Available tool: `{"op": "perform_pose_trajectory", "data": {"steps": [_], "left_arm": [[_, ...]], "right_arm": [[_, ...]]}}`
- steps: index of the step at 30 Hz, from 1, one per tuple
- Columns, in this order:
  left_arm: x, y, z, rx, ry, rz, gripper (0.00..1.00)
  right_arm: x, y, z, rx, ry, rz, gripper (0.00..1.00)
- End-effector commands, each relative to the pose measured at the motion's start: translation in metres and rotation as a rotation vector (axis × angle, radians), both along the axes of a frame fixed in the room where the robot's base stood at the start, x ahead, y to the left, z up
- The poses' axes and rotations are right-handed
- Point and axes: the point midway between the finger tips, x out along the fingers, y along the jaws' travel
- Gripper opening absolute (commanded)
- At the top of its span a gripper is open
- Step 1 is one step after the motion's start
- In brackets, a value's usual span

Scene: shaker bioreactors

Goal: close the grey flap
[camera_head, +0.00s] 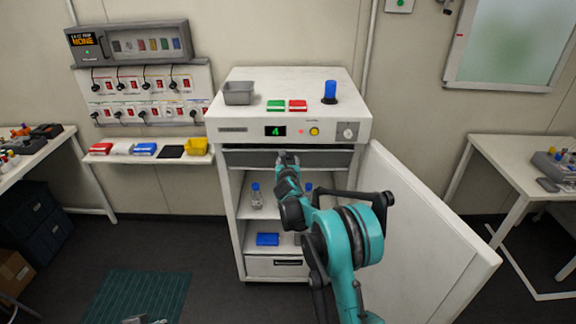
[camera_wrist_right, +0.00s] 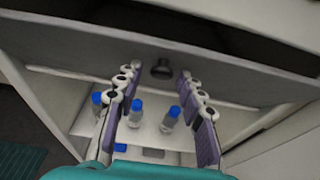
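The grey flap (camera_head: 245,159) spans the cabinet front just under the control panel. In the right wrist view the flap (camera_wrist_right: 100,55) shows a dark gap along its upper edge and a dark round knob (camera_wrist_right: 162,69) near its middle. My right gripper (camera_head: 288,158) is at the flap's middle, partly hiding it. In the wrist view its fingers (camera_wrist_right: 157,78) are spread, one on each side of the knob, with space between; contact with the flap cannot be told. A grey part of my left gripper (camera_head: 145,320) shows at the bottom edge, cut off.
The white cabinet door (camera_head: 415,235) stands wide open on the right. Blue-capped bottles (camera_head: 256,196) stand on the shelf below the flap, with a blue box (camera_head: 267,239) lower down. A grey tray (camera_head: 239,93) and a blue-topped item (camera_head: 330,91) stand on top.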

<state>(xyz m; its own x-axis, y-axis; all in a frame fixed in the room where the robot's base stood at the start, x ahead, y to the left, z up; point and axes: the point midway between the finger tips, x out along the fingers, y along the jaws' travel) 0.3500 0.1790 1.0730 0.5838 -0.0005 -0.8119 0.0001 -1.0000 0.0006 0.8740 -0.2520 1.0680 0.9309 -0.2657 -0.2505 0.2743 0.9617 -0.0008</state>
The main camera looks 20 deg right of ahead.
Motion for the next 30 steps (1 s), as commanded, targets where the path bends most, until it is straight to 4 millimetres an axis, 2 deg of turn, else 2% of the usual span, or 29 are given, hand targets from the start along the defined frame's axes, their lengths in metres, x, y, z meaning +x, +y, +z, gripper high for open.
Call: {"op": "perform_pose_trajectory", "data": {"steps": [10,30], "left_arm": [[0.0,0.0,0.002,0.0,0.0,0.0,0.0],[0.0,0.0,0.024,0.0,0.0,0.0,0.0]], "right_arm": [[-0.001,0.0,0.002,0.0,0.0,0.0,0.42],[-0.026,0.008,0.044,0.0,0.001,-0.001,0.42]]}}
